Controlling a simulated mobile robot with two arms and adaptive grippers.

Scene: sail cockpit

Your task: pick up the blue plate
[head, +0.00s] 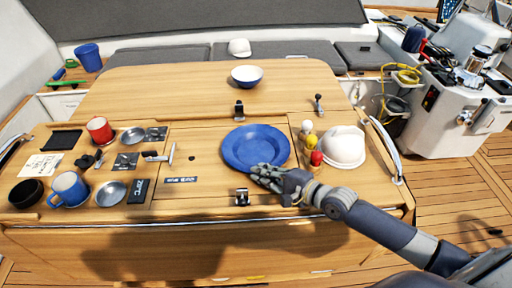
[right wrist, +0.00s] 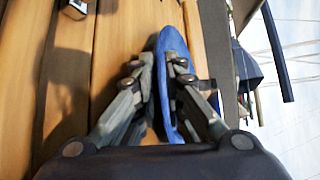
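The blue plate (head: 256,145) lies near the front middle of the wooden table and looks flat in the head view. My right gripper (head: 262,172) is at the plate's near rim. In the right wrist view the plate (right wrist: 168,45) shows edge-on, with the fingers of my right gripper (right wrist: 161,62) closed in on both sides of its rim. The fingers hide a part of the rim. I cannot tell whether the plate is clear of the table. My left gripper is in neither view.
A blue-and-white bowl (head: 247,76) is farther back. Mugs (head: 69,189), dishes and small items crowd the table's left side.

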